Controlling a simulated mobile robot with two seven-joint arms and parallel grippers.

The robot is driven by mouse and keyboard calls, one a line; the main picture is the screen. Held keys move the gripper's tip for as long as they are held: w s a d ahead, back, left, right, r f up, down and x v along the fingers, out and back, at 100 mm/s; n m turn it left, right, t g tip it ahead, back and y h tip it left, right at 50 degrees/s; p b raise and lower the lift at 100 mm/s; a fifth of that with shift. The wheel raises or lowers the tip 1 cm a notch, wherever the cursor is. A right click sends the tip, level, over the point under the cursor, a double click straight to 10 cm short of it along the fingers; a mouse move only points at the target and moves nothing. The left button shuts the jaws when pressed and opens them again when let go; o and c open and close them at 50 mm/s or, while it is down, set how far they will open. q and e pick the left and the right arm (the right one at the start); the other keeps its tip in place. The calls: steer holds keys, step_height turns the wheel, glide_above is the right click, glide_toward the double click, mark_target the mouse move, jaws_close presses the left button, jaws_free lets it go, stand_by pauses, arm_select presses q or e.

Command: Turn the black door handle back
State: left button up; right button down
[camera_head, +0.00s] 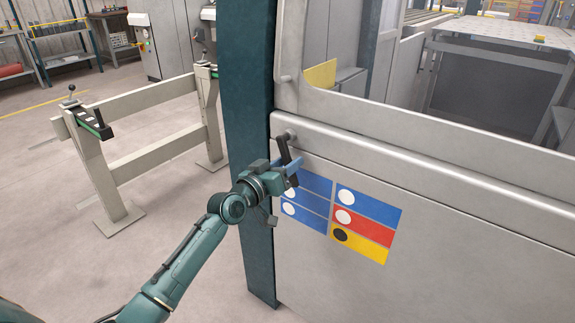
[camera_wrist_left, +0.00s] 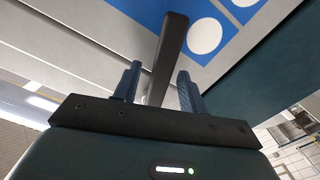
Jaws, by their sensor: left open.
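The black door handle (camera_head: 283,149) sits on the grey door panel beside the dark teal post and hangs down at a slight tilt from its round pivot. My left gripper (camera_head: 292,165) is at the handle's lower part, with its blue fingers pointing toward the door. In the left wrist view the handle (camera_wrist_left: 172,45) runs down between the two open fingers of the gripper (camera_wrist_left: 159,72), with gaps visible on both sides. The handle's near end is partly hidden by the gripper body. My right gripper is not in view.
The teal post (camera_head: 250,220) stands directly left of the handle. Blue, red and yellow labels (camera_head: 363,227) are on the panel to the right. A beige rail frame (camera_head: 150,100) stands at the left. The floor between is clear.

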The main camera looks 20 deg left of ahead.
arm_select(q)
steer(key=shift+w+d, duration=0.1)
steer(key=shift+w, duration=0.3)
steer(key=shift+c, duration=0.3)
jaws_close()
